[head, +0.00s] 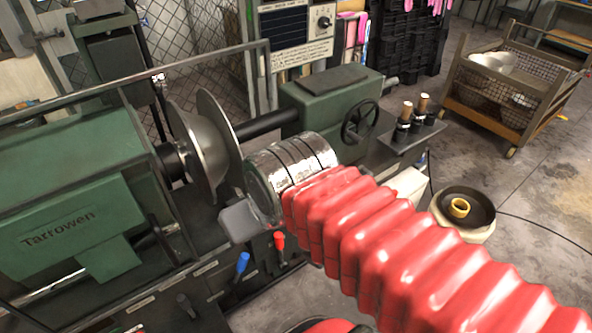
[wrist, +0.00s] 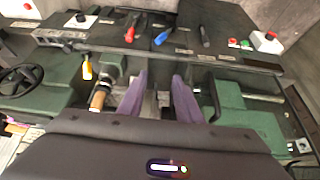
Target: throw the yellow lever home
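A small yellow-orange lever (wrist: 87,67) with a pale lower part stands at left in the wrist view, beside the green tailstock side of the machine. I cannot make out the yellow lever in the head view, where my arm covers part of the machine front. My gripper (wrist: 160,75) shows in the wrist view as two purple fingers held apart with nothing between them. The lever is left of the fingers and apart from them. In the head view my red-sleeved arm reaches over the machine, and the fingers cannot be made out.
A red lever (head: 279,240), a blue lever (head: 242,264) and a black lever (wrist: 205,36) stand along the front panel. A round metal disc (head: 207,145) is on the spindle. A handwheel (head: 360,121) and tool rack (head: 410,130) are to the right.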

